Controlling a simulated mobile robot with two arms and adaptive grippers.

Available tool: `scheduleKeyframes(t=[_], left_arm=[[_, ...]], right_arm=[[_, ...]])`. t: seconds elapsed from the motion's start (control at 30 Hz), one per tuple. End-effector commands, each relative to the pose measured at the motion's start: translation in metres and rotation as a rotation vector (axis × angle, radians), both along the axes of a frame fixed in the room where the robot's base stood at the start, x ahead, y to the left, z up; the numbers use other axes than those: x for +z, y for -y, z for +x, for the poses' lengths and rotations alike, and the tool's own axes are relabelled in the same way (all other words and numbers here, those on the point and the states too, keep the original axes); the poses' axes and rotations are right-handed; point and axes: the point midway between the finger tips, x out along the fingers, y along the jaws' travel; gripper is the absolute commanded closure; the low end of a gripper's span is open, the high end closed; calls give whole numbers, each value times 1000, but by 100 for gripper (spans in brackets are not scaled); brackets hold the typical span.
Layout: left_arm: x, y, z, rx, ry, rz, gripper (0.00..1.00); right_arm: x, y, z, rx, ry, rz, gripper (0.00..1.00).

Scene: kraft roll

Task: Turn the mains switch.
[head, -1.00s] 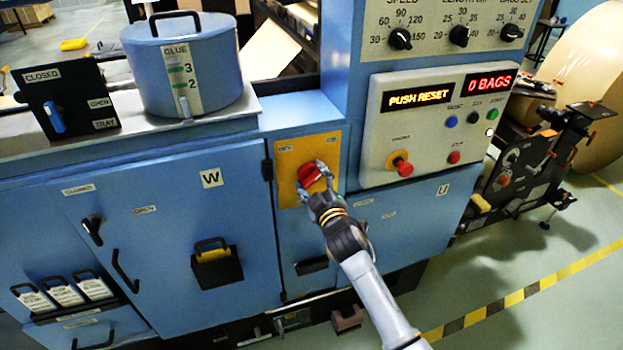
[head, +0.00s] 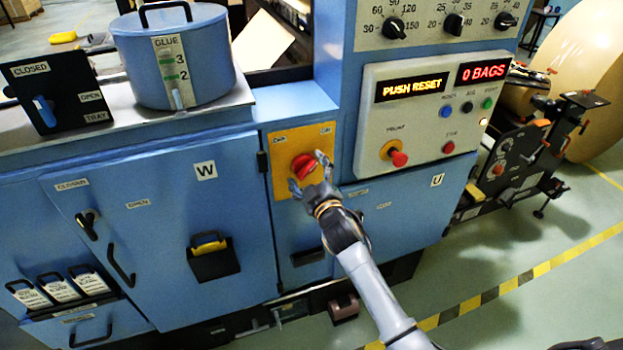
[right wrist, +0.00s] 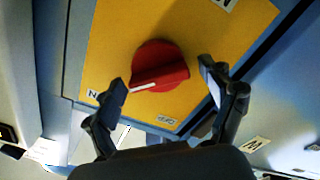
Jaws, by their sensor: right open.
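The mains switch is a red rotary knob (head: 303,165) on a yellow plate (head: 327,136) on the blue machine's front. In the right wrist view the red knob (right wrist: 158,62) carries a white pointer line aimed left and slightly down, toward a small label (right wrist: 93,94) partly hidden by a finger. Another label (right wrist: 167,120) sits below the knob. My right gripper (head: 308,173) is in front of the knob. In the right wrist view its open fingers (right wrist: 162,78) stand on either side of the knob, with visible gaps and nothing gripped. My left gripper is out of view.
A control panel (head: 430,130) with a red-and-yellow button (head: 395,153) is right of the switch; its display (head: 411,89) reads PUSH RESET. A blue glue pot (head: 200,65) stands above left. A door with a black handle (head: 121,266) and a black holder (head: 213,258) are left.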

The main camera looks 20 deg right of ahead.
Motion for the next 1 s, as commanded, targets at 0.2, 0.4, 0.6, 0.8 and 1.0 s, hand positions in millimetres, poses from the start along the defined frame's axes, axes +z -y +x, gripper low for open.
scheduleKeyframes(t=[0.2,0.4,0.6,0.8,1.0], left_arm=[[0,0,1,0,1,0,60],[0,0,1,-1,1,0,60],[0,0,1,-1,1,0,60],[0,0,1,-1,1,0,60],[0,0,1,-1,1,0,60]], right_arm=[[-2,1,-37,1,-3,0,17],[-2,3,-80,0,-4,0,17],[-1,4,-108,0,-3,1,17],[-1,4,-117,0,-1,0,17],[0,4,-116,0,-1,0,17]])
